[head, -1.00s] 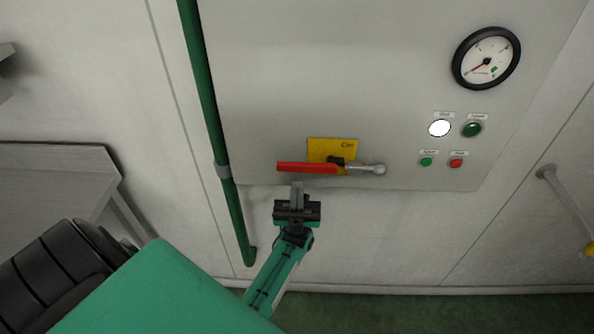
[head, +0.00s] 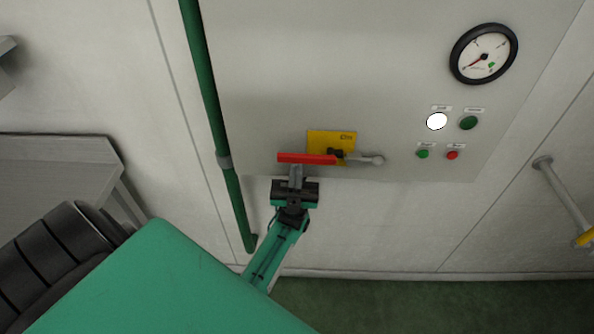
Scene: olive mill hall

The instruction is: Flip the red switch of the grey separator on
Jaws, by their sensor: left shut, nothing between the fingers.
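The red switch handle (head: 306,158) lies level across a yellow plate (head: 331,141) on the grey separator panel (head: 290,90). A dark pivot joins it to a grey lever end with a round knob (head: 378,160) on the right. My left gripper (head: 296,171) is shut and empty, its fingertips just below the red handle's middle. Whether the fingertips touch the handle I cannot tell. My right gripper is not in view.
A round gauge (head: 483,53), a lit white lamp (head: 437,121), a dark green lamp (head: 468,123) and small green (head: 423,154) and red (head: 452,155) buttons are at right. A green pipe (head: 203,90) runs left of the panel. A grey table (head: 60,165) stands left.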

